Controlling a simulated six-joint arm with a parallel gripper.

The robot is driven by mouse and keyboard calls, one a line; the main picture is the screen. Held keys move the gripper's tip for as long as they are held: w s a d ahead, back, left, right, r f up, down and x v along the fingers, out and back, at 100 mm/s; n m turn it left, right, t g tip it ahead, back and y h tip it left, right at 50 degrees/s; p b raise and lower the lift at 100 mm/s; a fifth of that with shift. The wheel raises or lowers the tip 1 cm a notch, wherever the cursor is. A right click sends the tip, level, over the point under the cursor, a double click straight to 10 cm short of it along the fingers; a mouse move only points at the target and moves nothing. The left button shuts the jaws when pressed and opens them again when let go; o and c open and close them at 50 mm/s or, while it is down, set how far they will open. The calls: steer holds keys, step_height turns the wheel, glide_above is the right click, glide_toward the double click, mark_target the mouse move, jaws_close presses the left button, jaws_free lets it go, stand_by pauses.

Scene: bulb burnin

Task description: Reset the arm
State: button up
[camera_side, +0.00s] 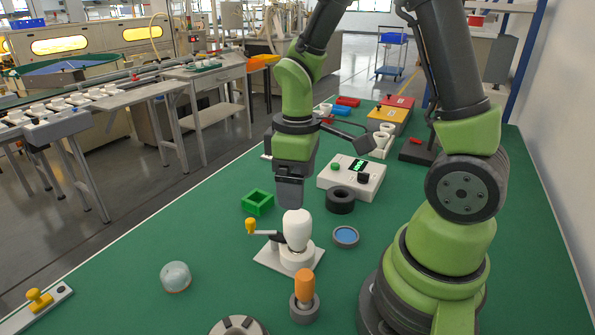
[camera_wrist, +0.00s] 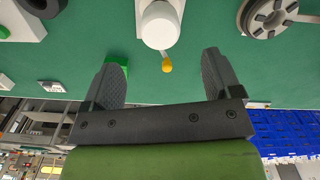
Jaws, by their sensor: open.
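My gripper (camera_side: 290,194) points down over the green bench, close to the white bulb in the side view. In the wrist view my gripper (camera_wrist: 164,56) has its two dark fingers spread wide with nothing between them. The white bulb (camera_side: 297,228) stands upright in a white socket fixture (camera_side: 270,259) with a yellow-knobbed lever (camera_side: 251,226). In the wrist view the bulb (camera_wrist: 161,26) lies just beyond the fingertips, and the yellow knob (camera_wrist: 167,66) shows between the finger lines. I cannot tell the exact gap between fingers and bulb.
Near the fixture are a green square frame (camera_side: 258,202), a black ring (camera_side: 340,201), a blue-topped dish (camera_side: 346,236), a white meter box (camera_side: 351,181), an orange-handled tool (camera_side: 304,288) and a clear dome (camera_side: 175,277). The front left bench is mostly bare.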

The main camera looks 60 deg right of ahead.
steer(key=shift+r, duration=0.85)
steer(key=shift+r, duration=0.15)
steer(key=s+a+r+m+t+y, duration=0.1)
steer(key=s+a+r+m+t, duration=0.2)
steer(key=r, duration=0.3)
steer(key=s+a+r+m+t+y, duration=0.1)
steer(key=s+a+r+m+t, duration=0.2)
steer(key=r, duration=0.4)
steer(key=shift+s+a+m+t, duration=0.15)
steer(key=shift+s+m+t, duration=0.45)
steer(key=shift+s, duration=0.5)
